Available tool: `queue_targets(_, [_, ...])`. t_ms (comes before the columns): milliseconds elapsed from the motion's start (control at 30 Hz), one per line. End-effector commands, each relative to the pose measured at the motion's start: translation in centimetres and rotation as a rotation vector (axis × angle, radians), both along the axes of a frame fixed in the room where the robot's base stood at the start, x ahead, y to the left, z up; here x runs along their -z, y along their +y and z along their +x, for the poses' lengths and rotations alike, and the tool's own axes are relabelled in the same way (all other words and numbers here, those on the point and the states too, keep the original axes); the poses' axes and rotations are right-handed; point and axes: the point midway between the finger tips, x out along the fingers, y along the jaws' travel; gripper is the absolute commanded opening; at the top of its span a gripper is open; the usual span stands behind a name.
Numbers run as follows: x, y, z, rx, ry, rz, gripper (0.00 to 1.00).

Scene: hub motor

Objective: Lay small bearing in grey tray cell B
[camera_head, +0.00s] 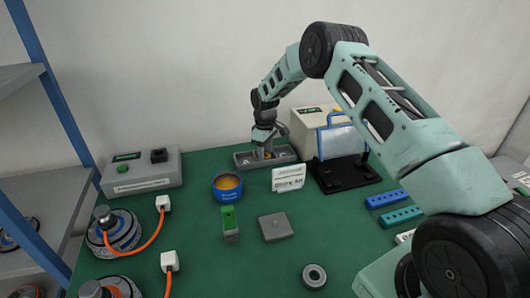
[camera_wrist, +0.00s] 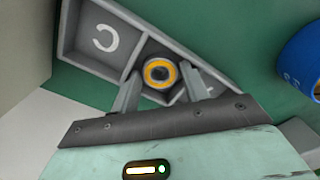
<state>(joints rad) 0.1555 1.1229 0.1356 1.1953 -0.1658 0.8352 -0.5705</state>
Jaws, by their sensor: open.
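The grey tray (camera_head: 244,165) stands at the back of the green table and also shows in the wrist view (camera_wrist: 72,38). Its cell at the left of the wrist view is marked C; a letter in the right cell is partly covered by a finger. The small bearing (camera_wrist: 160,73), a dark ring with an orange-yellow band, is at the middle cell, whose letter I cannot see. My gripper (camera_wrist: 163,88) is open, with one finger on each side of the bearing. In the head view my gripper (camera_head: 265,151) is low over the tray.
A grey ring (camera_head: 314,276), a grey block (camera_head: 275,227) and blue strips (camera_head: 386,200) lie nearer. Orange-cabled motors (camera_head: 122,235) stand left.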

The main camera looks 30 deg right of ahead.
Motion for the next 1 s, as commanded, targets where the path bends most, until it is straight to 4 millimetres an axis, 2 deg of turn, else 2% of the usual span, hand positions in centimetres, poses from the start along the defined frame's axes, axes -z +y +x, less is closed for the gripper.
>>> queue_targets(167, [-2.7, 0.0, 0.1, 0.0, -0.006, -0.001, 0.45])
queue_targets(500, [-9.6, 0.0, 0.1, 0.001, -0.004, 0.001, 0.45])
queue_targets(700, [-11.6, 0.0, 0.1, 0.001, -0.003, 0.001, 0.45])
queue_targets(867, [-12.0, 0.1, 0.0, 0.0, 0.0, 0.001, 0.45])
queue_targets(933, [-12.3, 0.9, -0.3, -0.004, -0.002, 0.005, 0.45])
queue_targets(1000, [-13.1, 2.6, -0.9, -0.012, -0.006, 0.013, 0.45])
